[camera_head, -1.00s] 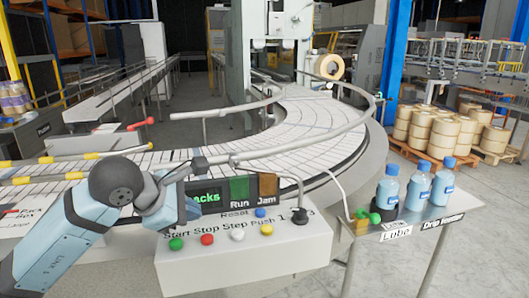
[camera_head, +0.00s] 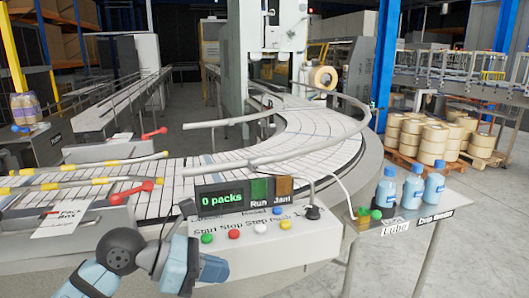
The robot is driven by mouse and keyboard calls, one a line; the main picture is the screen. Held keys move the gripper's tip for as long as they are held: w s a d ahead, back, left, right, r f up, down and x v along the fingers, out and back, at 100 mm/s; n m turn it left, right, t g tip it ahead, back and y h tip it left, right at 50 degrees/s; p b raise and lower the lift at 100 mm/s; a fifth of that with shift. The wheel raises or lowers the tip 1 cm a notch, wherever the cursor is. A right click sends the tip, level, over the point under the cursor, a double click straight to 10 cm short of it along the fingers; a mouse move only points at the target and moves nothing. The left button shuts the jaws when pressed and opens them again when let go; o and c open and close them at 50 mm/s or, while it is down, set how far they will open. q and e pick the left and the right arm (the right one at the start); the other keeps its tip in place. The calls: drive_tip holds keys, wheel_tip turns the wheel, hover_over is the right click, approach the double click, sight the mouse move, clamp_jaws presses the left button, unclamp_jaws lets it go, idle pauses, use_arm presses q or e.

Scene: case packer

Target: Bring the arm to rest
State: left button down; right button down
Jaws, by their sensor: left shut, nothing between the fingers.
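My left arm comes in at the bottom left, pale blue with a dark grey joint. My left gripper (camera_head: 186,262) is at the lower left end of the control box (camera_head: 265,247), in front of its left side. It is shut and holds nothing. The box has a row of coloured buttons and a display (camera_head: 222,197) that reads "0 packs", with a green "Run" and a brown "Jam" panel beside it. I cannot tell whether the gripper touches the box. My right gripper is not in view.
A curved conveyor (camera_head: 310,133) with guide rails runs behind the box. A small table (camera_head: 428,208) at the right holds three blue bottles (camera_head: 412,187). Drums (camera_head: 432,140) stand on pallets at the back right. A red-handled lever (camera_head: 125,193) is at the left.

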use_arm(q)
drive_tip(key=s+a+f+m+t+y+p, duration=0.25)
drive_tip(key=f+m+t, duration=0.3)
drive_tip(key=m, duration=0.55)
drive_tip(key=s+a+f+m+t+y+p, duration=0.15)
drive_tip(key=a+f+m+t, duration=0.35)
drive_tip(key=m, duration=0.5)
drive_tip(key=s+a+f+m+t+y+p, duration=0.2)
drive_tip(key=s+f+m+t+y, duration=0.15)
drive_tip(key=f+m, duration=0.55)
drive_tip(key=s+a+f+n+g+y+p, duration=0.1)
drive_tip(key=s+f+n+g, duration=0.4)
drive_tip(key=s+f, duration=0.5)
drive_tip(key=shift+a+y, duration=0.45)
drive_tip(key=shift+y, duration=0.2)
drive_tip(key=shift+w, duration=0.1)
